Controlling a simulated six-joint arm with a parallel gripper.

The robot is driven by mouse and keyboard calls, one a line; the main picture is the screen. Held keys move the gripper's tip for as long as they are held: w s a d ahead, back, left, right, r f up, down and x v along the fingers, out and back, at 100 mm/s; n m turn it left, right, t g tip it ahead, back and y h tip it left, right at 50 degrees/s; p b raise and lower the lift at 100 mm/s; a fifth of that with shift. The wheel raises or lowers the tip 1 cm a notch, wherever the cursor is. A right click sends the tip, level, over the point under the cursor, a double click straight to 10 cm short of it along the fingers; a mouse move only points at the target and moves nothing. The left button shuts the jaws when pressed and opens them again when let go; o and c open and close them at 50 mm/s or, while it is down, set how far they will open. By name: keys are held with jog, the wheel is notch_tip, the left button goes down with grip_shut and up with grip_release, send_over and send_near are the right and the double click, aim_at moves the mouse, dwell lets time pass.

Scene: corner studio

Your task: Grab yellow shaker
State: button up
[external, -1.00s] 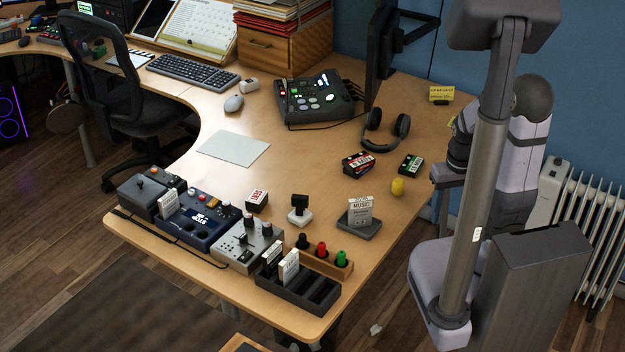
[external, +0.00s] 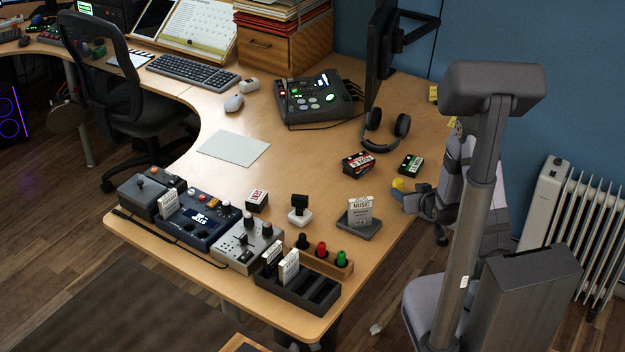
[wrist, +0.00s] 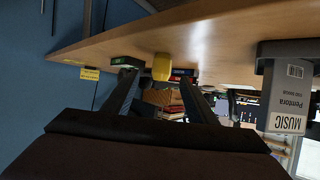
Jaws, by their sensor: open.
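The yellow shaker (external: 398,184) is a small egg-like thing near the right edge of the wooden desk. In the external view my gripper partly hides it. In the wrist view the yellow shaker (wrist: 162,67) shows between and just beyond my fingertips. My gripper (external: 408,195) is open at the desk's right edge, close beside the shaker. The wrist view, which looks upside down, shows the two fingers of my gripper (wrist: 160,80) spread apart with the shaker framed between them. I cannot tell whether either finger touches it.
A green-labelled cassette (external: 411,165) and red-labelled cassettes (external: 358,164) lie behind the shaker. Headphones (external: 383,130) are farther back. A white MUSIC card on a dark stand (external: 361,230) stands to the left and front. Bare desk lies between it and the cassettes.

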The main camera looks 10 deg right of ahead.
aim_at(398, 186)
jog(key=shift+w+a+t, duration=0.1)
jog(key=shift+w+t, duration=0.25)
jog(key=shift+t, duration=0.05)
jog(key=shift+f+p+x, duration=0.15)
jog(key=shift+p+x, duration=0.1)
jog(key=shift+x, duration=1.55)
jog(key=shift+f+p+x, duration=0.1)
jog(key=shift+p+x, duration=0.1)
jog(key=shift+x, duration=1.6)
jog(key=shift+s+a, duration=0.15)
jog(key=c, duration=1.1)
